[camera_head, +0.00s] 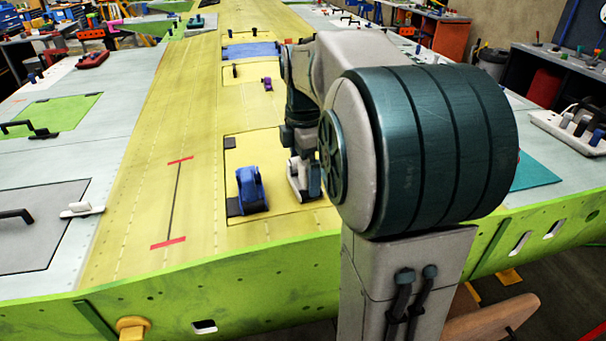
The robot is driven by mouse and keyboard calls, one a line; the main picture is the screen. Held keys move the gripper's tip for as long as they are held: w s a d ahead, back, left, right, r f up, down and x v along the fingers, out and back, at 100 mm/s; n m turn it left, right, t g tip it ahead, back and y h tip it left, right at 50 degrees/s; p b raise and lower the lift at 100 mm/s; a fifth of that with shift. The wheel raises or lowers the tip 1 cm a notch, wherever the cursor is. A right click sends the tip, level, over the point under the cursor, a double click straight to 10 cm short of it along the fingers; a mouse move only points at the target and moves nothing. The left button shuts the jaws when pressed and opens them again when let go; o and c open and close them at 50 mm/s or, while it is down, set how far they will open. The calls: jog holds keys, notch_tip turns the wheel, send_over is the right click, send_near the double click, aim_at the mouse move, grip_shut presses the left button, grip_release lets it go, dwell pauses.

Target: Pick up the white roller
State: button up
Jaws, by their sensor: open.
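A small white object (82,210) with a rounded end lies at the left, by the edge of the dark grey panel on the wing; it looks like the white roller, but it is too small to be sure. My gripper (304,193) points down over the yellow panel in the middle of the wing, well to the right of that object. It is open. My own arm partly hides it, and I see nothing held between its fingers.
A blue tool (251,190) stands on the yellow panel just left of my gripper. A black handle (16,215) sits on the dark grey panel (40,235). A taped black line (176,205) marks the yellow skin. My arm hides much of the right side.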

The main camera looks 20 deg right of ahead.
jog(key=c, duration=1.1)
jog(key=shift+r, duration=0.15)
jog(key=shift+r, duration=0.25)
notch_tip(320, 180, up, 4)
jog(key=shift+d+f, duration=0.1)
jog(key=shift+f, duration=0.05)
jog(key=s+d+r+b, duration=0.1)
jog(key=s+d+r, duration=0.5)
jog(key=d, duration=0.3)
jog(key=shift+s+r, duration=0.3)
jog(key=shift+s, duration=0.25)
